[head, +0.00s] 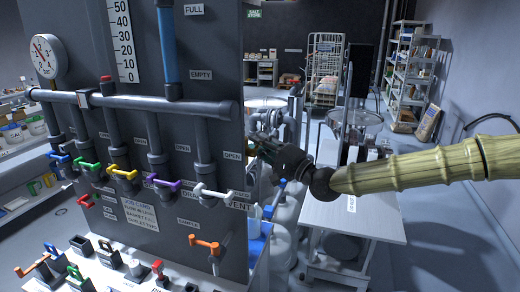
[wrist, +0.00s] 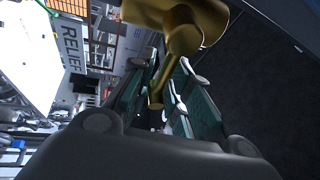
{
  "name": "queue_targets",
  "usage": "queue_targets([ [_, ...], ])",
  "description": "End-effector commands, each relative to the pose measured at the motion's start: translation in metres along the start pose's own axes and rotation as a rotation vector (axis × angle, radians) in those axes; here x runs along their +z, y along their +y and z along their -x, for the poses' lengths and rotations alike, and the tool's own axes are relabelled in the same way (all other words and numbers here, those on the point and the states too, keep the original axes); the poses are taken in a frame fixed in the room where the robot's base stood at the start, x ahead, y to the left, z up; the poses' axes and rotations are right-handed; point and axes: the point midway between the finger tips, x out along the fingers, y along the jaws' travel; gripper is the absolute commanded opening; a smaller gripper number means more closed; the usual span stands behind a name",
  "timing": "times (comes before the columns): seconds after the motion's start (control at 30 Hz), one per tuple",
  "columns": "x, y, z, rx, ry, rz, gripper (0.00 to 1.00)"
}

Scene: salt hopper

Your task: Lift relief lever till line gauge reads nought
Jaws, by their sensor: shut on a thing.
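My gripper (head: 264,150) is at the right edge of the grey panel in the head view, its fingertips partly hidden there. In the wrist view my gripper (wrist: 160,104) has its two dark green-padded fingers on either side of the brass stem of the relief lever (wrist: 184,38), shut on it. The lever has a rounded brass top. I cannot make out the lever in the head view. The round white line gauge (head: 47,56) is at the panel's upper left; its needle leans up and left, its figures too small to read.
The grey panel (head: 222,75) carries pipes and several coloured valve handles, such as the white handle (head: 213,193) and orange handle (head: 204,243). A white table (head: 355,215) stands under my arm. Shelving (head: 408,75) and a wire cage trolley (head: 325,65) are farther back. Floor at right is clear.

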Motion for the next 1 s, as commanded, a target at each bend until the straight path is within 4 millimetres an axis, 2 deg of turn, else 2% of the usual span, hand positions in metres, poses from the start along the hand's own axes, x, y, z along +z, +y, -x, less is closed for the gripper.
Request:
queue_targets([
  [0.17, 0.000, 0.000, 0.000, 0.000, 0.000, -0.001, 0.00],
  [0.2, 0.000, -0.001, 0.000, 0.000, 0.000, -0.001, 0.24],
  [0.27, 0.000, -0.001, 0.000, 0.000, 0.000, -0.001, 0.32],
  [0.67, -0.001, -0.001, 0.004, 0.000, 0.001, -0.001, 0.32],
  [0.77, -0.001, 0.000, 0.013, 0.000, 0.001, -0.002, 0.32],
  [1.0, -0.001, -0.001, 0.049, 0.000, 0.002, -0.003, 0.32],
])
